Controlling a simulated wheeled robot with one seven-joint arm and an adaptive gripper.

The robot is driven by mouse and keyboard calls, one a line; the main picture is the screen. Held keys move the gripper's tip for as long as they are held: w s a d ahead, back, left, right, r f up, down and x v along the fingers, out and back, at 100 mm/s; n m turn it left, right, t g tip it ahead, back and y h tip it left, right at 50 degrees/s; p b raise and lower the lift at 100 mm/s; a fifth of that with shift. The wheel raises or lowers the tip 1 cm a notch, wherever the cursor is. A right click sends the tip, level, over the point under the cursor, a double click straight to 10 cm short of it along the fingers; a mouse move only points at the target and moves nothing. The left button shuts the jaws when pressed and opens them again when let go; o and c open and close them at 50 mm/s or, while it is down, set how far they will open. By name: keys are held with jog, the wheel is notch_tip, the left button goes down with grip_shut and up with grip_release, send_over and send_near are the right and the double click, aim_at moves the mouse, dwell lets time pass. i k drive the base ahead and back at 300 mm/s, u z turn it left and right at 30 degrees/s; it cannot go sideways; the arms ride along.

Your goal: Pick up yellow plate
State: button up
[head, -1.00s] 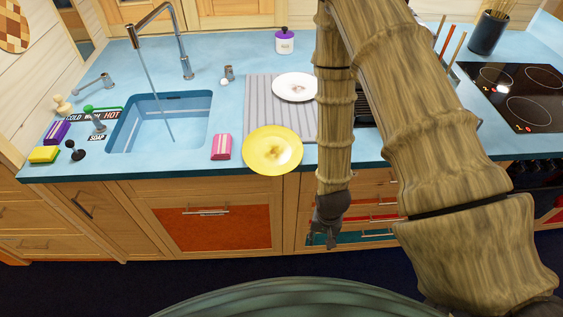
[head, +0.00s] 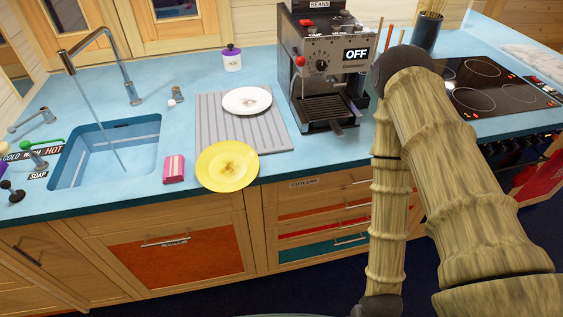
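The yellow plate (head: 214,178) lies near the front edge of the blue counter, partly over the grey ribbed drying mat (head: 208,136). It has a brownish stain in its middle. It is fully in view with nothing in front of it. My arm hangs down at the right of the view, well right of the plate. My gripper is out of view, below the bottom edge of the picture.
A stained white plate (head: 233,101) lies behind the yellow one. A pink striped sponge (head: 174,170) sits just left of it. The sink (head: 75,166) with running water is further left. A coffee machine (head: 312,75) and a stove (head: 485,90) stand to the right.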

aim_at(226, 167)
jog(key=z, duration=1.1)
jog(key=k, duration=1.25)
jog(key=u, duration=1.95)
